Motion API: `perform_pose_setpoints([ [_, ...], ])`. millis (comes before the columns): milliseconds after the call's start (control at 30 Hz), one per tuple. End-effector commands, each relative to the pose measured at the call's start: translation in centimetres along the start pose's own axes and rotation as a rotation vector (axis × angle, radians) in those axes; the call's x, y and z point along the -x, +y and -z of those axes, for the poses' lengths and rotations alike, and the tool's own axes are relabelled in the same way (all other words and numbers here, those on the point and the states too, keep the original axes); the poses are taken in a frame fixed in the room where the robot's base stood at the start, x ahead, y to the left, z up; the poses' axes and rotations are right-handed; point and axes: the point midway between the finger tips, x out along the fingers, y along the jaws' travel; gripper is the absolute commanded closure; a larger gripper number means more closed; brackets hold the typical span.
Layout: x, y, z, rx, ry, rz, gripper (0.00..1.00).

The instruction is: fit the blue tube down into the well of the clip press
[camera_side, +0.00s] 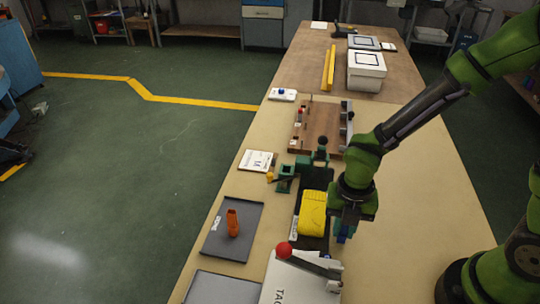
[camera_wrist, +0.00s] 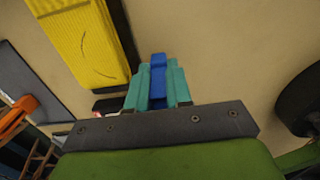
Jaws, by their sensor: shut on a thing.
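My gripper (camera_side: 346,222) is shut on the blue tube (camera_wrist: 158,75), which stands out between the teal fingers in the wrist view. In the side view the tube (camera_side: 345,234) is partly hidden by the gripper and hangs right of the yellow ribbed sock (camera_side: 312,213). A green fixture (camera_side: 285,178) with a square box-like part and a black knob stands beyond the sock, apart from the tube. It looks like the clip press, but I cannot be sure. The inside of its well is too small to make out.
An orange piece (camera_side: 232,223) stands on a dark tray (camera_side: 217,243) at left. A red-knobbed lever (camera_side: 283,250) sits over a white base in front. A brown wooden fixture (camera_side: 320,125) lies farther back. The table (camera_side: 410,220) right of my gripper is bare.

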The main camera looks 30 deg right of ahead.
Motion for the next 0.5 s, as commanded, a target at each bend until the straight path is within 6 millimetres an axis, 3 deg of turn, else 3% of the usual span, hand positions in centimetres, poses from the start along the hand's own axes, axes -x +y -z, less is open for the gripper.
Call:
perform_pose_setpoints([
  [400, -0.79, -0.03, -0.02, -0.001, 0.000, 0.000, 1.00],
  [433, -0.83, -0.03, -0.03, -0.001, -0.001, 0.000, 0.79],
  [500, -0.79, -0.02, -0.03, -0.001, -0.001, 0.000, 0.68],
])
